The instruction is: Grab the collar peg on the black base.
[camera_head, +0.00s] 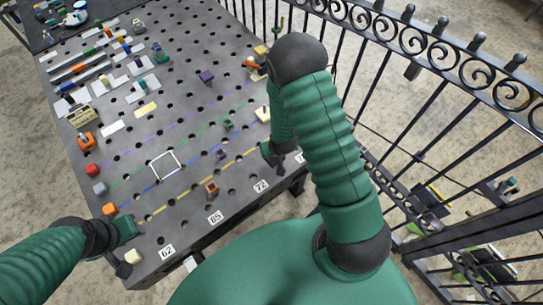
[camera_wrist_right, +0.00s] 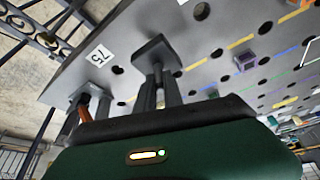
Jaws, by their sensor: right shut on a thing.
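My right gripper (camera_head: 279,156) is low over the front right of the pegboard table, near the 72 label. In the right wrist view its dark fingers (camera_wrist_right: 125,90) stand beside the board near the 75 label. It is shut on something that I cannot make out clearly. An orange piece with dark parts (camera_head: 211,188) sits on the board left of this gripper; I cannot tell if it is the collar peg on the black base. An orange strip (camera_wrist_right: 75,120) shows beside the left finger. My left gripper (camera_head: 123,258) is at the front left corner; its opening is unclear.
The pegboard (camera_head: 185,125) carries a purple piece (camera_head: 207,76), a green piece (camera_head: 228,123) and a white square outline (camera_head: 165,166). Several coloured blocks line the left edge. A black fence (camera_head: 440,60) runs along the right.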

